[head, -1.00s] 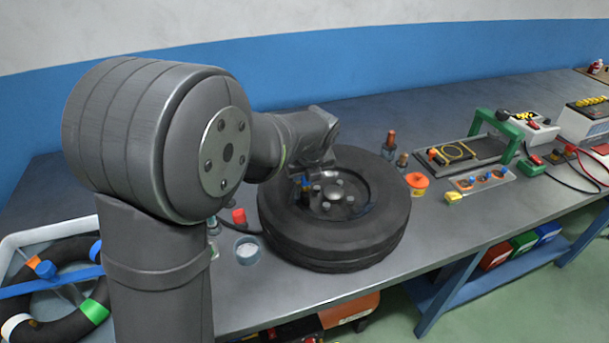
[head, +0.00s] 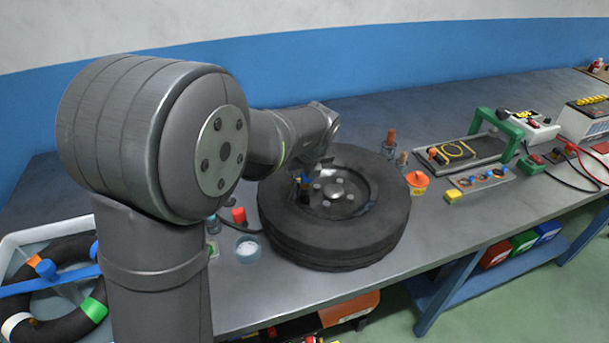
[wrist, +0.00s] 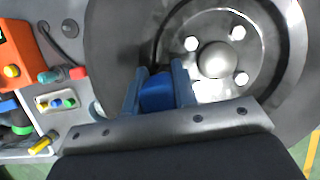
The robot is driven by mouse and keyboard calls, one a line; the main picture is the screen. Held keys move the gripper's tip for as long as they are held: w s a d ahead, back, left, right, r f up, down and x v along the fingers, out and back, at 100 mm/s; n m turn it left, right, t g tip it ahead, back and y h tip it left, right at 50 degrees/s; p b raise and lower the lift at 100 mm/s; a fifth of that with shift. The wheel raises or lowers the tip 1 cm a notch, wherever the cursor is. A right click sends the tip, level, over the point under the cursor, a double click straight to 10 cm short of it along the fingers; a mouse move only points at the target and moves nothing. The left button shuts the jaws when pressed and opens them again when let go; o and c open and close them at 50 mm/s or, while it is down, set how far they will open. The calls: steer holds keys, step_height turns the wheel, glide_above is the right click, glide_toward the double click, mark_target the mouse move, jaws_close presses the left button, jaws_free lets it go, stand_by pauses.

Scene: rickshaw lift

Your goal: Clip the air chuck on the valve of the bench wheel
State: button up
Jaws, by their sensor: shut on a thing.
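The bench wheel (head: 335,245) lies flat on the bench, a black tyre around a dark hub with several pale nuts. It fills much of the wrist view (wrist: 120,40). My gripper (wrist: 158,80) is over the rim area beside the hub nuts, with its two fingers shut on a blue block, which I take to be the air chuck (wrist: 158,95). In the head view my gripper (head: 303,188) is small and partly hidden by my wrist. The valve is not clearly visible, so I cannot tell whether the chuck touches it.
A tray with a tyre ring (head: 90,262) is at the left. Bench behind the wheel is clear.

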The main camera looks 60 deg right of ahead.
steer(key=shift+r, duration=0.9)
steer(key=shift+f, duration=1.35)
stand_by(1.8)
steer(key=o, duration=1.3)
steer(key=shift+r, duration=3.5)
steer(key=shift+f, duration=3.5)
